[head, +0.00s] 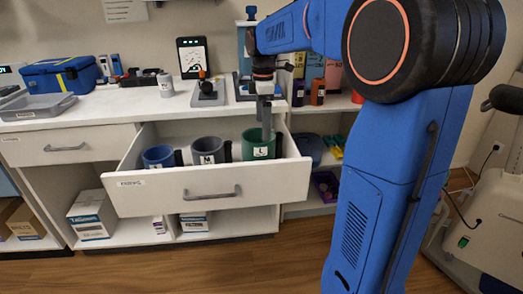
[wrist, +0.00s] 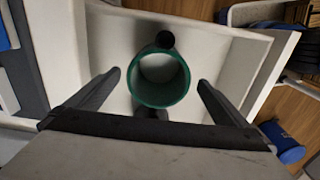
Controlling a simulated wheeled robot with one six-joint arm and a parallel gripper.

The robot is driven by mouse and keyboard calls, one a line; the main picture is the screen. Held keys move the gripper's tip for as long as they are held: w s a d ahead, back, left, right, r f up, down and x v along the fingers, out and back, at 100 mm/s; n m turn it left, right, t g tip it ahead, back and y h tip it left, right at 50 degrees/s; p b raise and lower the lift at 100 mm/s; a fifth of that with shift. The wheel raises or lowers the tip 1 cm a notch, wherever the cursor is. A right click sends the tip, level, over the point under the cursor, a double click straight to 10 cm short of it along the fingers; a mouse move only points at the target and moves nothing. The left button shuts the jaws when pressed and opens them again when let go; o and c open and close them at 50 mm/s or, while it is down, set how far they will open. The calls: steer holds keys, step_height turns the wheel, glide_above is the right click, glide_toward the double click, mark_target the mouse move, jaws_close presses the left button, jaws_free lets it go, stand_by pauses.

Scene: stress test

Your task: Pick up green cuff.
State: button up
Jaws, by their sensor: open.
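The green cuff (head: 257,146) stands in an open drawer, at the right end of a row of cuffs, with a white label marked L. In the wrist view the green cuff (wrist: 158,104) appears as a ring seen from above, with dark parts at its far and near sides. My gripper (head: 266,125) is above the drawer, its fingers reaching down at the green cuff. In the wrist view my gripper (wrist: 156,85) is open, one finger on each side of the ring, with gaps between. Its exact height over the cuff is hard to tell.
A grey cuff (head: 208,151) and a blue cuff (head: 159,157) stand left of the green one in the drawer (head: 206,190). The drawer walls surround them closely. The counter (head: 110,103) behind holds a blue bag (head: 62,78) and a tablet (head: 193,57).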

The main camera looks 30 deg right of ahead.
mark_target(262, 149)
steer(key=shift+w+a+f, duration=0.1)
steer(key=shift+a+f, duration=0.05)
steer(key=shift+f, duration=1.9)
steer(key=shift+a+f, duration=0.1)
steer(key=shift+f, duration=1.95)
steer(key=c, duration=0.8)
steer(key=shift+r, duration=0.15)
steer(key=shift+c, duration=0.2)
